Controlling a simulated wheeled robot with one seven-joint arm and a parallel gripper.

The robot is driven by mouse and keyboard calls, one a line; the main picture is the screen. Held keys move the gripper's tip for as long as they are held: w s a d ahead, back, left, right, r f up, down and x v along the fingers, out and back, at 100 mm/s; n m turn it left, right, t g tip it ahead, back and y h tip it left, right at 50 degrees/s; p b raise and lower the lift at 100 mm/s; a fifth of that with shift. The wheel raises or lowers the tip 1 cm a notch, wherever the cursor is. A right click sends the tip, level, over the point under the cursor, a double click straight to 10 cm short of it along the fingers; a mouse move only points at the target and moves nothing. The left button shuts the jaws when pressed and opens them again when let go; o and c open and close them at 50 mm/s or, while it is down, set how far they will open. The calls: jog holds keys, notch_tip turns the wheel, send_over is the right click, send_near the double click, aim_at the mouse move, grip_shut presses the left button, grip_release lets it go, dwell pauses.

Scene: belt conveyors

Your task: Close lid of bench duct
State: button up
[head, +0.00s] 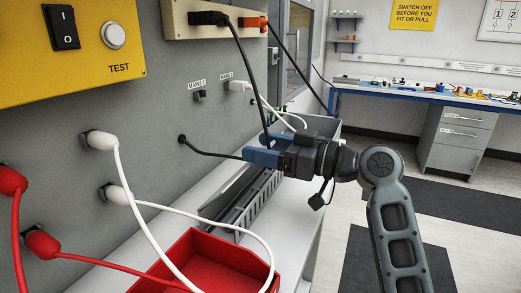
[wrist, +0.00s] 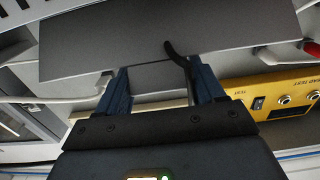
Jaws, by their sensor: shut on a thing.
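The bench duct (head: 258,202) is a grey slotted channel on the white bench, running away beside the wall. Its lid (head: 228,190) shows in the head view as a plain grey strip along the duct's wall side, raised and tilted, with the channel uncovered. My gripper (head: 262,155) has blue fingers and is above the far part of the duct. In the wrist view my gripper (wrist: 162,85) is shut on the grey lid (wrist: 110,45), which spans the view and hides the fingertips. The exact contact is hidden.
A black cable (head: 212,154) runs from the wall towards my gripper. A white cable (head: 205,213) loops over a red bin (head: 215,262) in front. Sockets and a yellow test panel (head: 85,45) are on the wall. Open floor lies right of the bench.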

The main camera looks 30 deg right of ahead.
jog(key=shift+s+d+f+b, duration=0.3)
jog(key=shift+s+f+b, duration=0.05)
jog(key=shift+f+b, duration=0.25)
jog(key=shift+s+d+f+b, duration=0.25)
jog(key=shift+s+f+b, duration=0.1)
jog(key=shift+f+b, duration=0.2)
jog(key=shift+r, duration=0.1)
jog(key=o, duration=1.4)
jog(key=shift+o, duration=0.2)
jog(key=shift+s, duration=0.1)
jog(key=v, duration=0.7)
jog(key=shift+s+d, duration=0.2)
jog(key=shift+d, duration=0.05)
jog(key=shift+c, duration=0.3)
